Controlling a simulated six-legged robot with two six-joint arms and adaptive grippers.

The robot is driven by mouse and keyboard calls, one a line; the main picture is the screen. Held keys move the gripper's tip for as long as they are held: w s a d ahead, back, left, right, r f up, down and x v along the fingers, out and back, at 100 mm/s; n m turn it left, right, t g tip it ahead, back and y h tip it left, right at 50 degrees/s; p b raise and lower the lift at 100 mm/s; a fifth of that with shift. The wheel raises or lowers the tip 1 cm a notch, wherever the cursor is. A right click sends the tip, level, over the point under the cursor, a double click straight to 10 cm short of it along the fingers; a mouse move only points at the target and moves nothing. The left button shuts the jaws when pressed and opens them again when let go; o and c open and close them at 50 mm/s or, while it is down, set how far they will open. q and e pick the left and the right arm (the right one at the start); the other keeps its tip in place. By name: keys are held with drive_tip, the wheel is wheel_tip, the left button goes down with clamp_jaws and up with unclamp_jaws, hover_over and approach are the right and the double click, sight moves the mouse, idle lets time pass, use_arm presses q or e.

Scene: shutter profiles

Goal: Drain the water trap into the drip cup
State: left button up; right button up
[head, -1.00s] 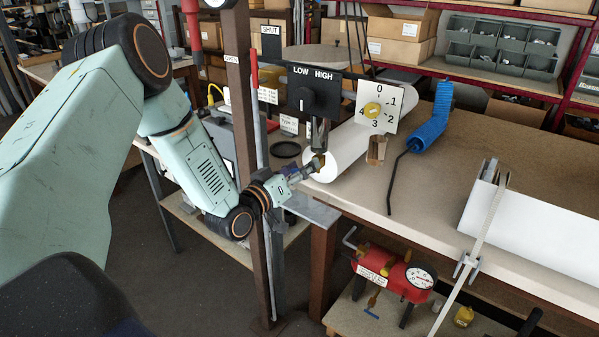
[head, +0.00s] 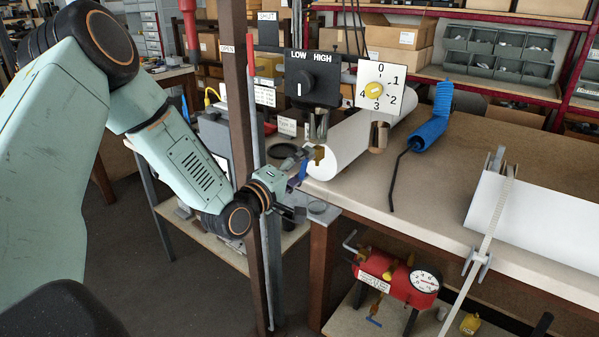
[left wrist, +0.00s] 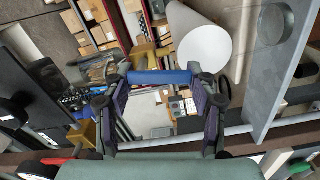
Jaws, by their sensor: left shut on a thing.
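My left gripper (head: 298,178) is at the near end of the white cylinder, beside the upright post. In the left wrist view its two fingers (left wrist: 162,80) are shut on a blue bar-shaped handle (left wrist: 160,77). Brass-coloured fittings (head: 320,153) show just past the fingers in the head view. A clear bowl (head: 318,124) hangs under the black LOW/HIGH knob box, and a brownish bowl (head: 378,138) hangs under the dial; I cannot tell which is the water trap. A small round grey thing (head: 318,207) on the bracket plate may be the drip cup. My right gripper is out of view.
The brown post (head: 236,130) stands close to my left wrist. The white cylinder (head: 345,145) lies behind the fittings. A blue coiled hose (head: 432,128) and a strapped white roll (head: 530,220) are on the bench. A red pump with a gauge (head: 400,280) stands below.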

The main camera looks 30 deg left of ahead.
use_arm(q)
drive_tip(key=shift+d+f+n+b, duration=0.2)
drive_tip(key=shift+n+b, duration=0.15)
drive_tip(key=shift+n, duration=0.25)
drive_tip(key=o, duration=1.2)
drive_tip(key=shift+r, duration=0.1)
drive_tip(key=shift+c, duration=0.2)
drive_tip(key=shift+n, duration=0.3)
drive_tip(key=s, duration=0.7)
drive_tip(key=shift+s+a, duration=0.3)
